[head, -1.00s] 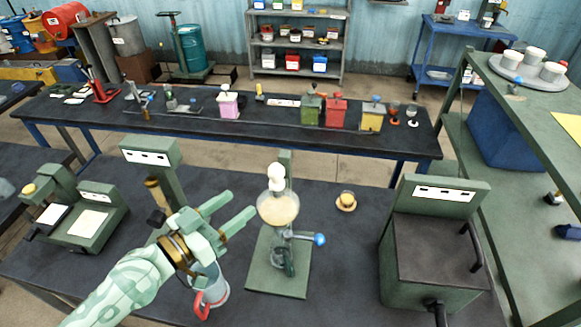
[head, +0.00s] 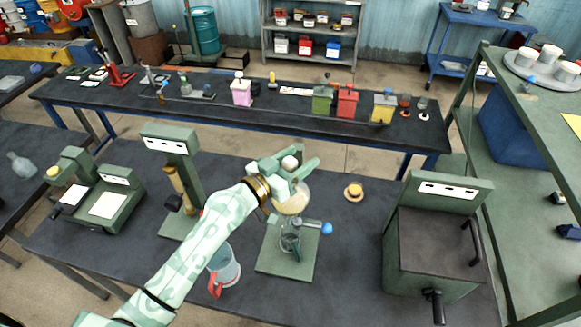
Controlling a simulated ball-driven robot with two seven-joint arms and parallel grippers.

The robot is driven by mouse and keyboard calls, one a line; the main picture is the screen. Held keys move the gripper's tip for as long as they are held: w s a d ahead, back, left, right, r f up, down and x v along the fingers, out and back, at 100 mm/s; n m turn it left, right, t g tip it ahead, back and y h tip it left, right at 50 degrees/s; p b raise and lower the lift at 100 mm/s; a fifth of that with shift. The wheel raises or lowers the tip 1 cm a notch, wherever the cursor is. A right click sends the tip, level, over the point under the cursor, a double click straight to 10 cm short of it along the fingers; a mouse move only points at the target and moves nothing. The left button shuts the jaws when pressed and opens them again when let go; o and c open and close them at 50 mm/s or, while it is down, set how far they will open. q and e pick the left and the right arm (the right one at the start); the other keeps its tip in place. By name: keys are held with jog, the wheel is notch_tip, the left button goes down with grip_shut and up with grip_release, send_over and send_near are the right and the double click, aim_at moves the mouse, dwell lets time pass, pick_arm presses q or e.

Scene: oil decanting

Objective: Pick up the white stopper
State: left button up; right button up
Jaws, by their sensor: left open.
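The white stopper (head: 289,162) sits at the top of the round glass globe (head: 293,198) of the stand on the near table. Only its rounded top shows. My left gripper (head: 294,166) is open around the stopper, its fingers pointing right and one on each side of it. Whether the fingers touch the stopper cannot be told. The gripper hides the upper part of the globe. My right gripper is not in view.
The globe's stand has a green base (head: 287,262) and a blue-knobbed tap (head: 326,228). A clear jug with a red handle (head: 226,268) stands to its left. A small yellow-topped item (head: 354,191) lies to the right, and a green box (head: 432,255) further right.

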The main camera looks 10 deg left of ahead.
pick_arm(q)
jog(key=shift+s+a, duration=0.1)
jog(key=shift+s, duration=0.1)
jog(key=c, duration=1)
jog(key=shift+c, duration=0.6)
jog(key=shift+r, duration=0.1)
